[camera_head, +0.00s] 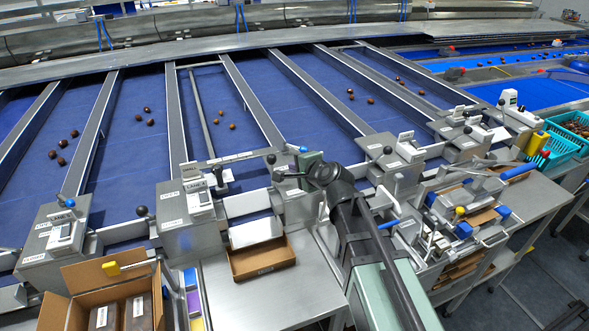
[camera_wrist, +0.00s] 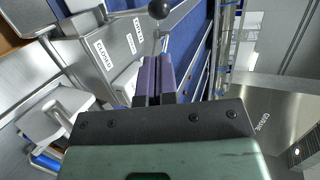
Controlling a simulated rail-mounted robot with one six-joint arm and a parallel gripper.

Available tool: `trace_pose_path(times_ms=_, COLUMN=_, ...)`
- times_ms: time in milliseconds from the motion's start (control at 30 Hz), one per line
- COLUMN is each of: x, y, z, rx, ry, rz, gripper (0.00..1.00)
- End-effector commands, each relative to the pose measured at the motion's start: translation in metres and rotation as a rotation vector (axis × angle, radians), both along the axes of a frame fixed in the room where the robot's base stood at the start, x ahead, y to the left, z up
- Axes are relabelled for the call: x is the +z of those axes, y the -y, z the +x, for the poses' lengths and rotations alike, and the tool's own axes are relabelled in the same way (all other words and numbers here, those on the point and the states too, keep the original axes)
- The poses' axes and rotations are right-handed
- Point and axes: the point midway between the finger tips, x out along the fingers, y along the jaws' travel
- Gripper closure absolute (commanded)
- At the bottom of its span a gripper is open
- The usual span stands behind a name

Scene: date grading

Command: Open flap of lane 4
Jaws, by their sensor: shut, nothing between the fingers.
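The lane 4 control box (camera_head: 185,225) stands at the front of its lane in the head view, with its label plate (camera_head: 194,186) on top. A lever with a black ball knob (camera_head: 142,211) sticks out at its left. My gripper (camera_wrist: 158,60) shows in the wrist view with its purple fingers together and empty. In the head view my arm hides the fingers; its end is to the right of the lane 4 box, over the neighbouring box (camera_head: 300,208). In the wrist view a grey box (camera_wrist: 112,42) with "CLOSED" and "OPEN" labels and a black lever knob (camera_wrist: 159,8) lie beyond the fingertips.
A shallow cardboard tray (camera_head: 262,262) stands below the lane 4 area. An open carton (camera_head: 88,280) is at the lower left. Another lever knob (camera_head: 271,158) stands close to my arm's end. Blue lanes with a few dates lie behind the boxes.

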Motion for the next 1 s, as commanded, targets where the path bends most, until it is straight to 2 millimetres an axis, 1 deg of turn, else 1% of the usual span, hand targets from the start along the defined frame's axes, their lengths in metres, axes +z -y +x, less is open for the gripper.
trace_pose_path(times_ms=33, x=-0.009, y=-0.007, z=0.012, rx=0.002, ry=0.000, rz=0.000, gripper=1.00)
trace_pose_path(times_ms=300, x=-0.032, y=-0.037, z=0.057, rx=0.002, ry=0.001, rz=-0.001, gripper=1.00)
trace_pose_path(times_ms=400, x=-0.038, y=-0.046, z=0.071, rx=0.001, ry=0.002, rz=-0.001, gripper=1.00)
trace_pose_path(times_ms=500, x=-0.042, y=-0.052, z=0.080, rx=0.001, ry=0.002, rz=-0.001, gripper=1.00)
trace_pose_path(times_ms=633, x=-0.043, y=-0.056, z=0.085, rx=0.001, ry=0.002, rz=-0.001, gripper=1.00)
trace_pose_path(times_ms=1000, x=-0.042, y=-0.055, z=0.086, rx=-0.001, ry=0.000, rz=-0.002, gripper=1.00)
